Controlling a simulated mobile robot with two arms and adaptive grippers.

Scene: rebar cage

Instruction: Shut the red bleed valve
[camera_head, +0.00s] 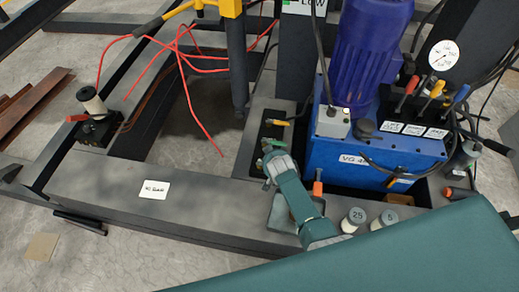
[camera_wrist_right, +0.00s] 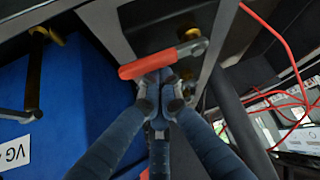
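The red lever handle of the bleed valve (camera_wrist_right: 150,64) lies just beyond my right gripper's fingertips in the right wrist view. It is slightly tilted, with a metal end at its right. My right gripper (camera_wrist_right: 160,88) has its blue-grey fingers drawn together just below the lever. Nothing shows clearly between them, and I cannot tell whether the tips touch the lever. In the head view my right gripper (camera_head: 270,152) is beside the blue pump box, over the dark frame; the red lever is not clearly visible there. My left gripper is not in view.
A blue box (camera_head: 335,150) labelled VG stands right of the gripper, with a yellow-handled lever (camera_head: 277,122) nearby. An orange handle (camera_head: 318,186) is close to my wrist. Grey caps (camera_head: 355,217) stand on the frame. Red cables (camera_head: 190,65) hang at the left.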

